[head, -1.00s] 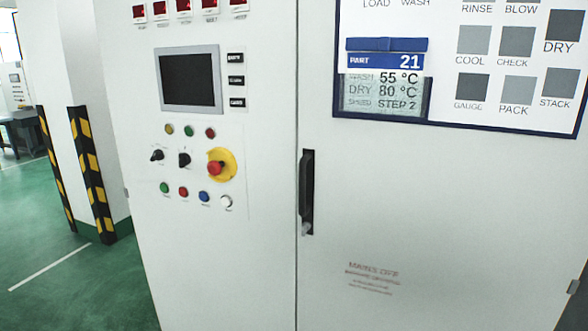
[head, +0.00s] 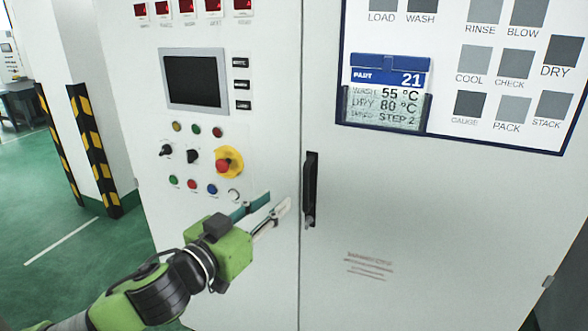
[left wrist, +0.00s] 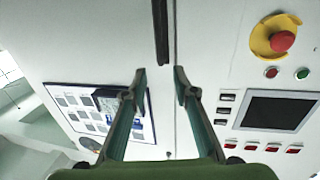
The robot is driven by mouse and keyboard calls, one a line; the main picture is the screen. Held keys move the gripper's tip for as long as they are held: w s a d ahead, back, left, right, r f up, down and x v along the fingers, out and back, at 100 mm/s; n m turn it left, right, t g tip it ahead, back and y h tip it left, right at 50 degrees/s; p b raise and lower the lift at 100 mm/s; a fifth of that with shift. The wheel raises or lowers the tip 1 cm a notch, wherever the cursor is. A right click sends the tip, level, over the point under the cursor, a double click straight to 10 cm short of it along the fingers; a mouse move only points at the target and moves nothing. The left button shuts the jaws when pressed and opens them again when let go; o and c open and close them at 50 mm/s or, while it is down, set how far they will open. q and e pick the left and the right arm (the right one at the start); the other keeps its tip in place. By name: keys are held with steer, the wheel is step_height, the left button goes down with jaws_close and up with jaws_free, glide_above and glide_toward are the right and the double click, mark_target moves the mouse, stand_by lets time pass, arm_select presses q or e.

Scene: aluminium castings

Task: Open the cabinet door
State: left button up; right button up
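The white cabinet's right door (head: 400,230) is shut, with a narrow seam between it and the left panel. A black vertical handle (head: 310,190) sits at the door's left edge; it also shows at the top of the left wrist view (left wrist: 160,30). My left gripper (head: 277,203) is open and empty, just left of the handle in the head view and apart from it. In the left wrist view its two green fingers (left wrist: 159,75) are spread, with the seam between them and the handle beyond the tips. My right gripper is not in view.
The left panel carries a screen (head: 193,79), several buttons and a red emergency stop (head: 224,164) on yellow, close above my left arm. A blue-framed board (head: 450,135) is on the door. Green floor (head: 60,225) and striped posts (head: 95,150) are at left.

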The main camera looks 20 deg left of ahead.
mark_target(305, 178)
arm_select(q)
steer(key=p+x, duration=0.5)
steer(key=x, duration=0.7)
steer(key=shift+w+r, duration=0.1)
steer(key=shift+x, duration=0.85)
steer(key=shift+d, duration=0.1)
jaws_close()
